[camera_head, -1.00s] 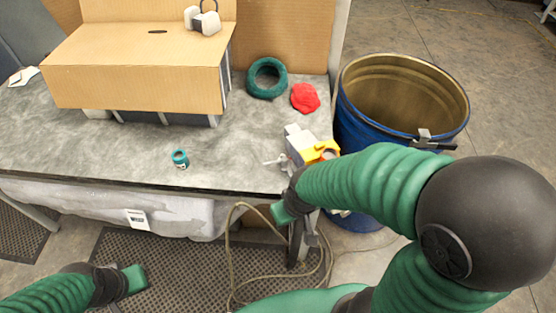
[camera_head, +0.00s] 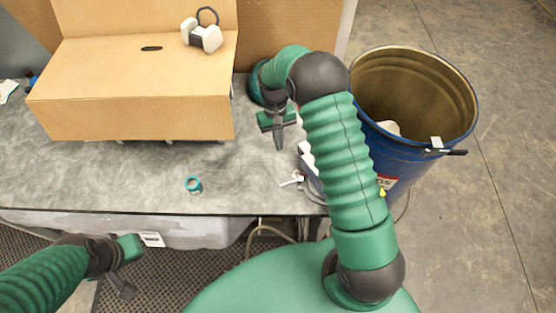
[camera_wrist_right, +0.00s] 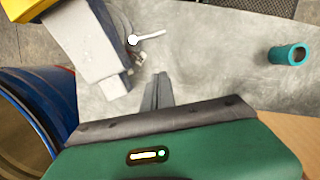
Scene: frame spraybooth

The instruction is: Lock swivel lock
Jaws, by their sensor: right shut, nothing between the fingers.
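A grey block-shaped fixture (camera_wrist_right: 88,42) sits at the table's right front corner, with a yellow part (camera_wrist_right: 28,8) beside it. A small white lever with a round end (camera_wrist_right: 146,37) lies next to it; the lever also shows in the head view (camera_head: 291,180). I cannot tell which part is the swivel lock. My right gripper (camera_head: 279,142) hangs above the table, left of and beyond the fixture, its fingers (camera_wrist_right: 158,90) together and empty, apart from the lever. My right arm hides most of the fixture in the head view. My left gripper (camera_head: 121,287) is low, in front of the table; its fingers are unclear.
A blue drum (camera_head: 408,160) with a rim clamp (camera_head: 437,147) stands right. The table's middle is mostly clear.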

